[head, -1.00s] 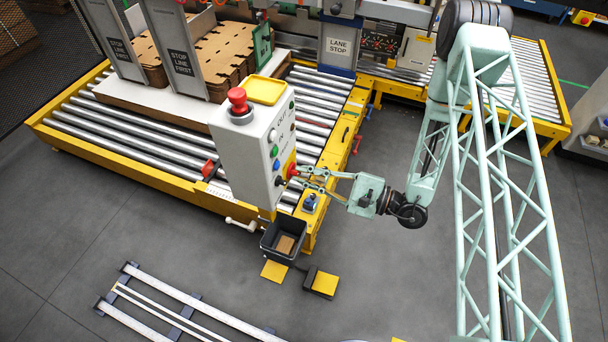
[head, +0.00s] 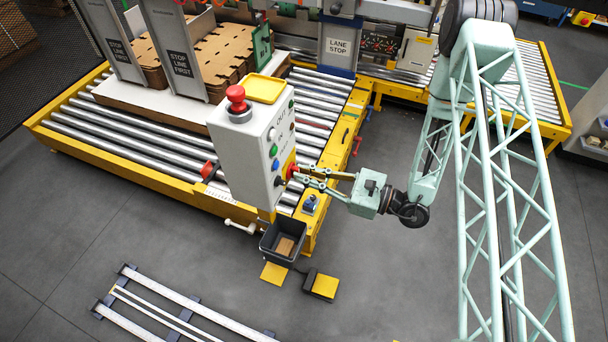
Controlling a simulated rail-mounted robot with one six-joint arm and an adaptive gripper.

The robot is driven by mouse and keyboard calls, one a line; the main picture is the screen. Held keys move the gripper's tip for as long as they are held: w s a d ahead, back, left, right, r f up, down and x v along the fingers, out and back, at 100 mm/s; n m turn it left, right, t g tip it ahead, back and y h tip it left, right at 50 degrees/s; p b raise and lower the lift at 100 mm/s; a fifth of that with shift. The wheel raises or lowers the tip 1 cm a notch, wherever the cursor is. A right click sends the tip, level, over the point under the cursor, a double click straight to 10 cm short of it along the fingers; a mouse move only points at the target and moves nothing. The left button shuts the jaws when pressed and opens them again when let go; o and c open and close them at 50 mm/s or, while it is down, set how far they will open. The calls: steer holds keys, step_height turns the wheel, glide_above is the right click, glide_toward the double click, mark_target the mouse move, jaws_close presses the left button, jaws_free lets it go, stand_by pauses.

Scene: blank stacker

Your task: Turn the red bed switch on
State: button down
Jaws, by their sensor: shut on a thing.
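The grey control box (head: 240,150) stands upright at the near end of the roller bed, with several buttons on its right-hand face. The red bed switch (head: 291,170) sits low on that face, on a yellow plate. My gripper (head: 299,173) reaches in from the right, its fingers shut on the red switch. The fingertips partly hide the switch, and I cannot tell its exact angle.
A red mushroom button (head: 237,98) and a yellow tray (head: 267,88) are on top of the box. A black bin (head: 283,241) hangs below it. Cardboard blanks (head: 215,50) are stacked on the roller bed (head: 130,134).

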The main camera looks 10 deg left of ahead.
steer(key=shift+w+f+m+p, duration=0.1)
steer(key=shift+m+p, duration=0.05)
steer(key=shift+m, duration=2.4)
steer(key=shift+w+m+p, duration=0.1)
steer(key=shift+m+p, duration=0.05)
steer(key=shift+m, duration=2.4)
steer(key=c, duration=2.7)
jaws_free()
steer(key=shift+d, duration=0.25)
steer(key=shift+s+d, duration=0.3)
steer(key=shift+d, duration=1.6)
steer(key=shift+s+d, duration=0.3)
steer(key=shift+d, duration=1.6)
steer(key=shift+s+d, duration=0.3)
steer(key=shift+d, duration=1.6)
